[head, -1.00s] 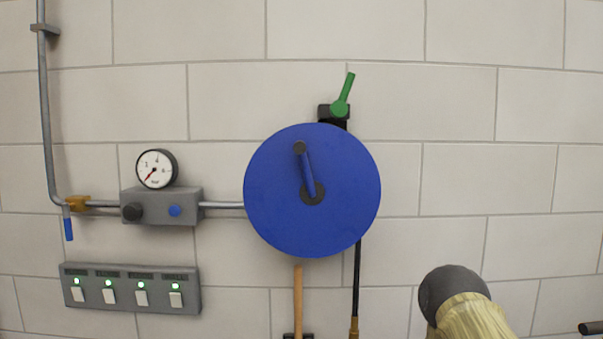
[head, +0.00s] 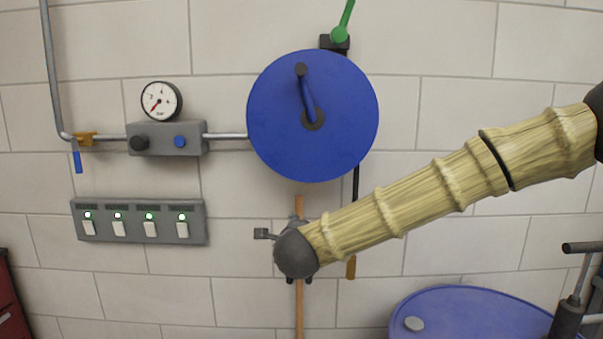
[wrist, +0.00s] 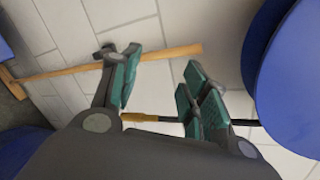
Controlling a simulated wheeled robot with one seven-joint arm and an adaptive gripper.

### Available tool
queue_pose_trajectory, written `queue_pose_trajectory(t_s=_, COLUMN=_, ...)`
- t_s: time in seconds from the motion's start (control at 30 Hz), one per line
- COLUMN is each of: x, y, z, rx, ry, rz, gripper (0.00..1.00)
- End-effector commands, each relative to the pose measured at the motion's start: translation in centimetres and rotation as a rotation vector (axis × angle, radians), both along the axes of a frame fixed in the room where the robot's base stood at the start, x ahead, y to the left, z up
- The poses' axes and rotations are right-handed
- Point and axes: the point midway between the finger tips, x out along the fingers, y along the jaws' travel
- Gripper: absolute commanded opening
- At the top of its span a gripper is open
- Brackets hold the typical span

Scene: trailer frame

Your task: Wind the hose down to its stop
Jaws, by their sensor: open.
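The blue hose reel (head: 275,130) is fixed to the wall, and its edge shows at right in the wrist view (wrist: 300,90). Its blue crank (head: 307,98) has a dark knob at the upper end, left of the dark hub. A black hose (head: 356,183) hangs from the reel's right side to a brass-coloured end (head: 351,267). In the wrist view, my gripper (wrist: 160,85) is open, teal pads apart, nothing held. The hose's brass end (wrist: 152,118) shows between the fingers; I cannot tell its depth. In the head view my arm's end is below the reel, mostly hiding the gripper.
A wooden pole (head: 299,310) stands below the reel, behind my arm's end. A green lever (head: 342,22) is above the reel. A gauge (head: 161,101), valve block (head: 165,139) and switch panel (head: 138,222) are left. A blue drum (head: 470,310) is lower right.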

Motion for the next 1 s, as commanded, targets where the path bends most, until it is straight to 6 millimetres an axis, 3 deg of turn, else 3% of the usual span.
queue_pose_trajectory(t_s=0.03, x=0.2, y=0.1, z=4.6, rx=0.102, ry=-0.044, rz=-0.042, gripper=0.45)
queue_pose_trajectory(t_s=0.2, x=-1.5, y=-0.1, z=19.1, rx=0.454, ry=-0.149, rz=-0.154, gripper=0.45)
queue_pose_trajectory(t_s=0.3, x=-3.7, y=-0.7, z=26.5, rx=0.646, ry=-0.195, rz=-0.194, gripper=0.45)
queue_pose_trajectory(t_s=0.43, x=-6.6, y=-1.6, z=33.4, rx=0.833, ry=-0.230, rz=-0.221, gripper=0.45)
queue_pose_trajectory(t_s=0.53, x=-8.2, y=-2.1, z=36.3, rx=0.919, ry=-0.241, rz=-0.230, gripper=0.45)
queue_pose_trajectory(t_s=0.67, x=-8.8, y=-2.3, z=37.8, rx=0.963, ry=-0.246, rz=-0.236, gripper=0.45)
queue_pose_trajectory(t_s=0.83, x=-7.4, y=-2.3, z=38.0, rx=0.965, ry=-0.245, rz=-0.235, gripper=0.45)
queue_pose_trajectory(t_s=1.0, x=-4.7, y=-2.2, z=38.1, rx=0.962, ry=-0.245, rz=-0.236, gripper=0.45)
